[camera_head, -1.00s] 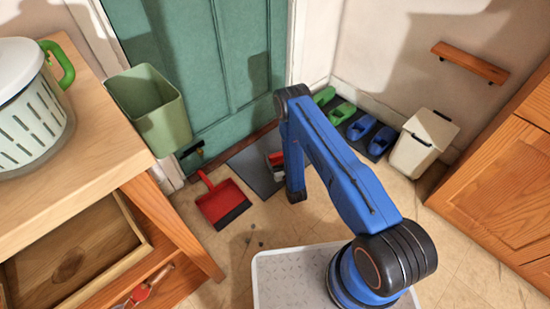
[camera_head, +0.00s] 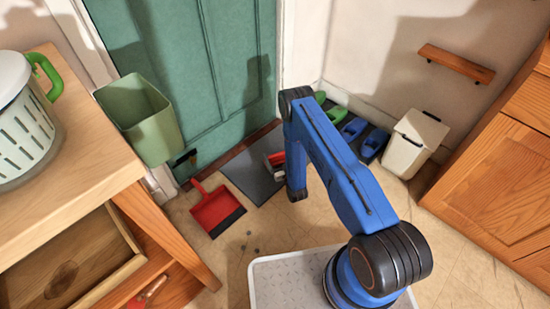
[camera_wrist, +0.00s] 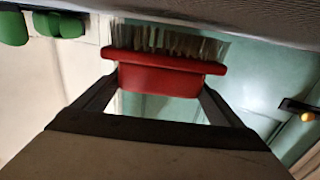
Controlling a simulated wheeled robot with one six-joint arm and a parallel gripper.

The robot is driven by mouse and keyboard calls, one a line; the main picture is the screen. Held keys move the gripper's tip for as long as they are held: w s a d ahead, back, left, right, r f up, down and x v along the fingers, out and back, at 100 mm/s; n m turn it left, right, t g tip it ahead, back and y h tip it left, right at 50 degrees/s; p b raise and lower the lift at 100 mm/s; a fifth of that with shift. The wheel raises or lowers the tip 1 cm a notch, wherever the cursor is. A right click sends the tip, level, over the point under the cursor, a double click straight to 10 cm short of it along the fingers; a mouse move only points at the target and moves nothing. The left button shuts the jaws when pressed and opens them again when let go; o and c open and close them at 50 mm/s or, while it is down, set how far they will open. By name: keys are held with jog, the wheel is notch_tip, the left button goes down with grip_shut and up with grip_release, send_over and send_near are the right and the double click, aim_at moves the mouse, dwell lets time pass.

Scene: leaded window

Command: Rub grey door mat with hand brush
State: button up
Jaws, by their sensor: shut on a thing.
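The grey door mat (camera_head: 247,179) lies on the floor in front of the green door. It also shows as a dark textured surface along the top of the wrist view (camera_wrist: 275,18). My gripper (camera_wrist: 160,84) is shut on the red body of the hand brush (camera_wrist: 165,76), with a finger on each side. The pale bristles point at the mat and meet its edge in the wrist view; I cannot tell how firmly they touch. In the head view the brush (camera_head: 276,158) shows over the mat's right part, partly hidden by my arm.
A red dustpan (camera_head: 217,208) lies left of the mat. Green and blue shoes (camera_head: 354,129) and a cream bin (camera_head: 414,143) stand to the right. A green bin (camera_head: 140,118) is beside the wooden table (camera_head: 95,165) at left. Open floor lies in front of the mat.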

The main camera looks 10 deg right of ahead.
aim_at(272, 160)
jog(key=shift+w+d+f, duration=0.1)
jog(key=shift+w+d, duration=0.8)
jog(key=shift+d, duration=0.3)
jog(key=shift+w+d+r, duration=0.1)
jog(key=shift+w+d, duration=0.75)
jog(key=shift+d, duration=0.4)
jog(key=shift+w+d+f, duration=0.1)
jog(key=shift+w+d, duration=0.8)
jog(key=shift+d, duration=0.3)
jog(key=shift+s+d, duration=0.6)
jog(key=shift+s, duration=0.25)
jog(key=shift+s+a, duration=0.65)
jog(key=shift+a, duration=0.3)
jog(key=shift+s+a, duration=0.6)
jog(key=shift+a, duration=0.35)
jog(key=shift+s+a+f, duration=0.1)
jog(key=shift+s+a, duration=0.7)
jog(key=shift+a, duration=0.2)
jog(key=shift+s+a+r, duration=0.1)
jog(key=shift+s+a, duration=0.55)
jog(key=shift+a, duration=0.25)
jog(key=shift+s+a+r, duration=0.1)
jog(key=shift+s+a, duration=0.5)
jog(key=shift+a, duration=0.3)
jog(key=shift+s+a, duration=0.65)
jog(key=shift+a, duration=0.25)
jog(key=shift+s+a+f, duration=0.1)
jog(key=shift+s+a, duration=0.85)
jog(key=shift+a, duration=0.3)
